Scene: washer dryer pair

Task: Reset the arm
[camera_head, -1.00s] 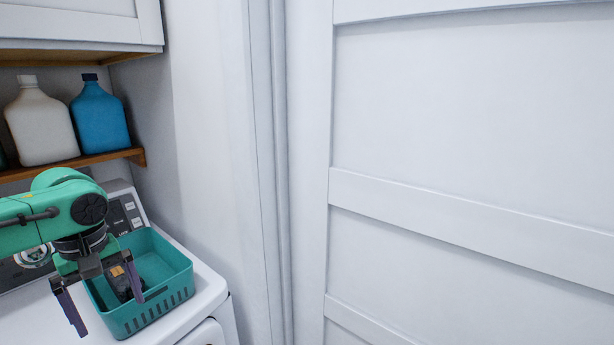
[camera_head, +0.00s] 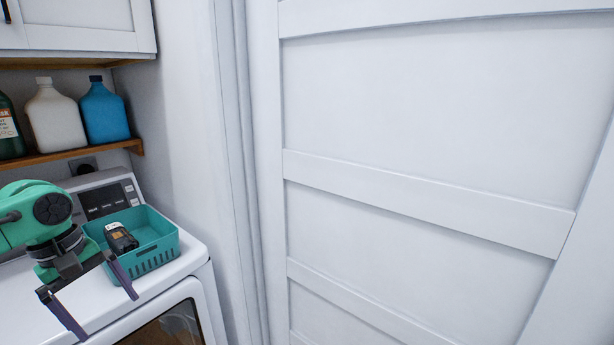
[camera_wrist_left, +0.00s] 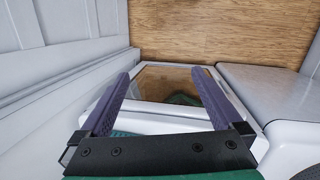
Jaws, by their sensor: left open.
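My left gripper (camera_head: 98,308) is open and empty, its two purple fingers spread apart in front of the machine's top, left of and nearer than the basket. In the left wrist view the open fingers (camera_wrist_left: 115,105) show nothing between them but the machine's front with a dark glass door (camera_wrist_left: 165,85) beyond. The teal basket (camera_head: 160,257) stands on the white machine's top. A dark object with an orange and white label (camera_head: 121,238) sits in the basket, apart from the gripper. My right gripper is out of view.
A white washer or dryer (camera_head: 185,268) with a glass door stands at lower left. Bottles, white (camera_head: 55,120) and blue (camera_head: 103,115) among them, stand on a wooden shelf (camera_head: 70,155). A large white panelled door (camera_head: 420,120) fills the right side.

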